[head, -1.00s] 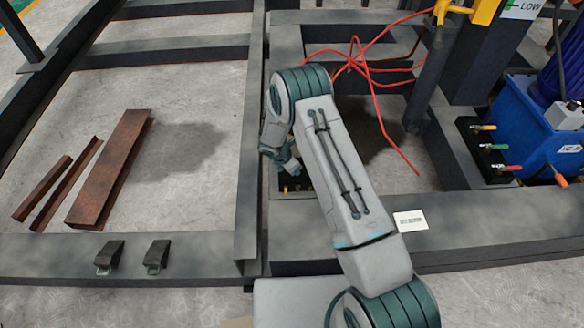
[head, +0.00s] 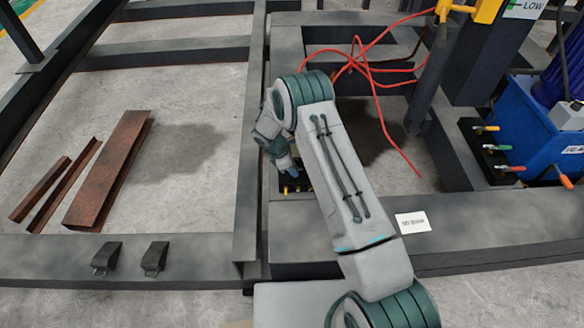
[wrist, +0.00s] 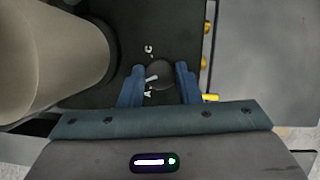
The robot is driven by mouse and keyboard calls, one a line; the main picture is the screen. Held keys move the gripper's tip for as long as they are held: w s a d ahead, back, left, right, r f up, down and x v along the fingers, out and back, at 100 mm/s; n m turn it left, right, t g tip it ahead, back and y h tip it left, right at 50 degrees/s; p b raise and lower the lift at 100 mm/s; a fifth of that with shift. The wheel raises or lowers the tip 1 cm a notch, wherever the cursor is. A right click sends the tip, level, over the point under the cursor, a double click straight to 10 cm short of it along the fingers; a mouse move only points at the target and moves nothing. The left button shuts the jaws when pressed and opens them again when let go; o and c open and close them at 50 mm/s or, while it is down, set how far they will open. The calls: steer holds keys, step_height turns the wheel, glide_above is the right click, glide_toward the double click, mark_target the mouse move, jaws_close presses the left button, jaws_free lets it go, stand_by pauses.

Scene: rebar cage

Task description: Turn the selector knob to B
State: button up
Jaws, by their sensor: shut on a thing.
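The selector knob (wrist: 163,73) is a round dark knob with a pale pointer mark, set on a black panel (wrist: 125,20) in the wrist view. The letter A shows below left of the knob and C above left. No B can be read; the left finger covers part of the panel there. The pointer mark lies toward the left finger, tilted slightly downward. My gripper (wrist: 160,70) has its two blue fingers on either side of the knob, shut on it. In the head view my gripper (head: 287,166) reaches down to the black box (head: 297,188), and my arm hides much of it.
Brass fittings (wrist: 206,60) stick out from the panel's right side. Dark steel beams (head: 250,150) frame the spot. Red cables (head: 375,85) lie behind my arm. A blue unit (head: 525,125) stands at the right. Rusty steel pieces (head: 108,170) lie on the floor at left.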

steer(key=o, duration=1)
steer(key=p+v, duration=0.2)
steer(key=v, duration=1.2)
steer(key=shift+f+p, duration=0.1)
steer(key=shift+p, duration=0.25)
steer(key=shift+c, duration=0.2)
